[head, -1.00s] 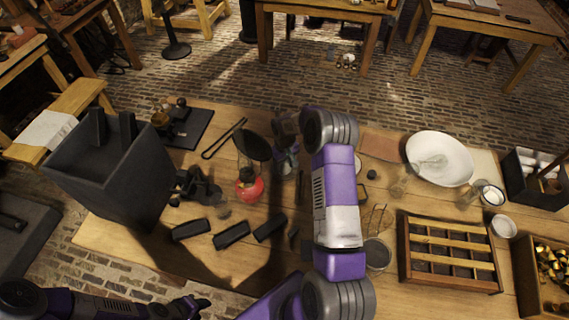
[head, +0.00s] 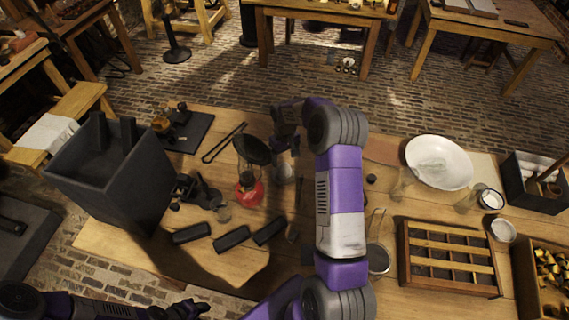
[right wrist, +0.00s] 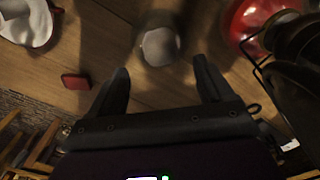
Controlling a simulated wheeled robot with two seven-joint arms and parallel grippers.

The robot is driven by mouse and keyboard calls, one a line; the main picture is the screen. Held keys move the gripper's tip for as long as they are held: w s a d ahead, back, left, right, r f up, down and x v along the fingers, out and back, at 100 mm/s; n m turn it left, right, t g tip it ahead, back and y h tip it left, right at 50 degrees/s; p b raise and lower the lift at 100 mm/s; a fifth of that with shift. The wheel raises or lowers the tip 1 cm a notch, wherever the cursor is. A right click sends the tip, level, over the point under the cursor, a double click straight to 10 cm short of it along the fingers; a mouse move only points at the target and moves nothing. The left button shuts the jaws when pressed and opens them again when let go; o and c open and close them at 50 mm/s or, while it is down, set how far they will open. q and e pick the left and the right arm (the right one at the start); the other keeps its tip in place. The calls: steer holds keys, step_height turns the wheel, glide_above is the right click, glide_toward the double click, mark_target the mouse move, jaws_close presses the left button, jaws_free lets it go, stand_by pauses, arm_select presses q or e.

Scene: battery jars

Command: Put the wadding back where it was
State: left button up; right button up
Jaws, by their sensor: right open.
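A grey-white rounded lump, which looks like the wadding (right wrist: 160,46), sits in or on a dim glass vessel just beyond my right fingertips in the right wrist view. In the head view a pale glass shape (head: 284,172) stands below my right gripper (head: 284,150). My right gripper (right wrist: 160,82) is open, with its two dark fingers apart and nothing between them. A pale, translucent lump (head: 432,165) lies on the white dish (head: 454,150); I cannot tell what it is. My left gripper (head: 190,308) is low at the left, and its jaws are unclear.
A red lamp (head: 249,190) with a dark round top stands close left of my right gripper. Several black blocks (head: 232,238) lie near the table's front edge. A large dark box (head: 115,175) stands at left, a slotted wooden rack (head: 450,257) at right.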

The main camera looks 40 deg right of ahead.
mark_target(285, 167)
steer(key=shift+r, duration=2.2)
